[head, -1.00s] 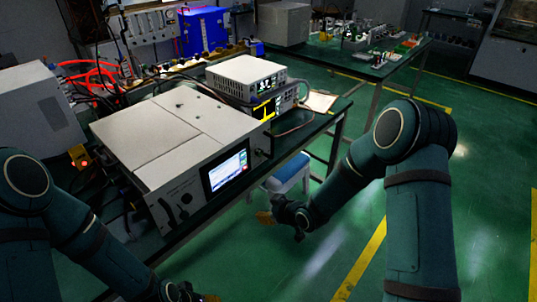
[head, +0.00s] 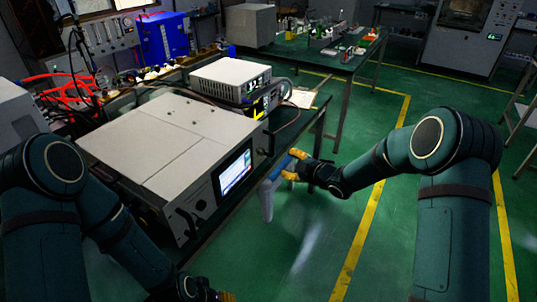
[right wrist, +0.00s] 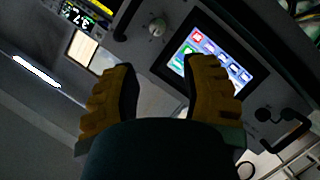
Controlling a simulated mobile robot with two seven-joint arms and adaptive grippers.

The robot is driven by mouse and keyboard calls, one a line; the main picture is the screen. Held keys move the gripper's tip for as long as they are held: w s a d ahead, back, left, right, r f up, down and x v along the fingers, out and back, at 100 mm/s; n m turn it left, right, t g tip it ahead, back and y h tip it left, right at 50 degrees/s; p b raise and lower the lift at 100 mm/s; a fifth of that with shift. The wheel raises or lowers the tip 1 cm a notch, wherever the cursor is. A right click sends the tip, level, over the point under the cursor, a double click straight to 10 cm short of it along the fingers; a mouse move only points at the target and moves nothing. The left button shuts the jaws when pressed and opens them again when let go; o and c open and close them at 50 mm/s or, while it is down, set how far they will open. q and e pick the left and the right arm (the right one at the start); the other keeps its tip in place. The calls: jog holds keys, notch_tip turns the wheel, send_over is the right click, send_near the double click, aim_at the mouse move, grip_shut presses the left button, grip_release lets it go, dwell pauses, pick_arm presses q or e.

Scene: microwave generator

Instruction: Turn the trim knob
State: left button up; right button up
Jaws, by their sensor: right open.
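The generator (head: 150,140) is a wide light-grey box on a bench. Its front panel has a lit screen (head: 235,172). In the right wrist view, a small pale round knob (right wrist: 157,27) sits between the screen and a black handle; no readable label shows which control is the trim knob. A dark round control (right wrist: 263,113) is on the screen's other side. My right gripper (head: 292,169) has yellow fingers, open and empty, off the right end of the panel. My left gripper (head: 212,294) is partly cut off at the bottom edge.
Two stacked instruments (head: 232,80) stand behind the generator. Red cables (head: 65,92) lie at the left. A second table (head: 318,50) is farther back.

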aim_at(263, 152)
jog(key=b+x, duration=0.1)
jog(key=x, duration=1.1)
jog(key=shift+w+b, duration=0.25)
jog(key=shift+b, duration=0.15)
jog(key=shift+w+a+f, duration=0.1)
jog(key=shift+w+a, duration=0.35)
jog(key=shift+o, duration=0.3)
grip_shut()
